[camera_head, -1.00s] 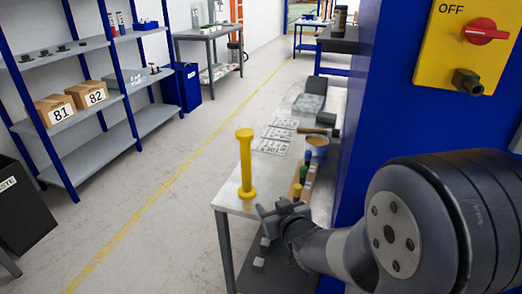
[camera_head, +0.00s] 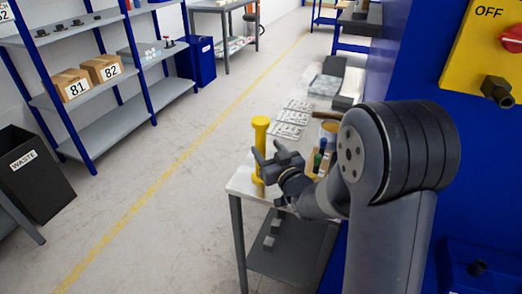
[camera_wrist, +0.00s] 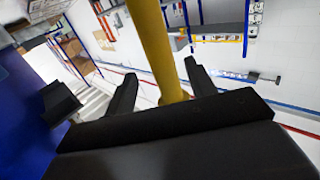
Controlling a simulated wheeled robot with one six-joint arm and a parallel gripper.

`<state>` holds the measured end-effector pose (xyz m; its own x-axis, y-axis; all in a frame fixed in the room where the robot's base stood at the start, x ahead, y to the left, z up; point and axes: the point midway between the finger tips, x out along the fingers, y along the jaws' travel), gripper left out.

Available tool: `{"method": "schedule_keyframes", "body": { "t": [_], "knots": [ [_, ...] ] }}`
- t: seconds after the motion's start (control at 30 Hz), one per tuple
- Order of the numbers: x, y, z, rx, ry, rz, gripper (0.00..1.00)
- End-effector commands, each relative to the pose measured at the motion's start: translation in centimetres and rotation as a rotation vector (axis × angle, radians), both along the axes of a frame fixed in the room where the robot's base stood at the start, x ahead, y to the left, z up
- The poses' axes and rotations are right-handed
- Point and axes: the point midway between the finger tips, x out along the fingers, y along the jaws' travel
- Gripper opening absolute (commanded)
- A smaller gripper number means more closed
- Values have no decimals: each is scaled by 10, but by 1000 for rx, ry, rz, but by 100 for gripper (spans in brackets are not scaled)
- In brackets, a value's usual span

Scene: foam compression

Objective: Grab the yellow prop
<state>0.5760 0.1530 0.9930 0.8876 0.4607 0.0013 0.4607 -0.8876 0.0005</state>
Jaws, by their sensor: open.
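The yellow prop (camera_head: 260,134) stands upright on the near left corner of the metal workbench (camera_head: 243,181). It has a wide round head and a thinner shaft. My gripper (camera_head: 266,163) is at the shaft, with its fingers open; they hide part of the lower shaft in the head view. In the wrist view the yellow shaft (camera_wrist: 152,40) runs down between the two dark fingertips of my gripper (camera_wrist: 160,82). A gap shows between the shaft and each finger, so I see no grip on it.
A blue wall (camera_head: 440,100) stands close on the right. The floor left of the bench is clear, and a waste bin (camera_head: 33,175) stands far left.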

Motion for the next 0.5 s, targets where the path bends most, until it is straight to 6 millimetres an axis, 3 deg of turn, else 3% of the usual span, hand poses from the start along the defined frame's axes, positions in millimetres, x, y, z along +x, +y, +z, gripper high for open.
{"method": "schedule_keyframes", "body": {
  "t": [0.23,0.5],
  "knots": [
    [29,19,1,0,1,0,53],
    [36,22,-1,0,1,-1,53]
  ]
}}
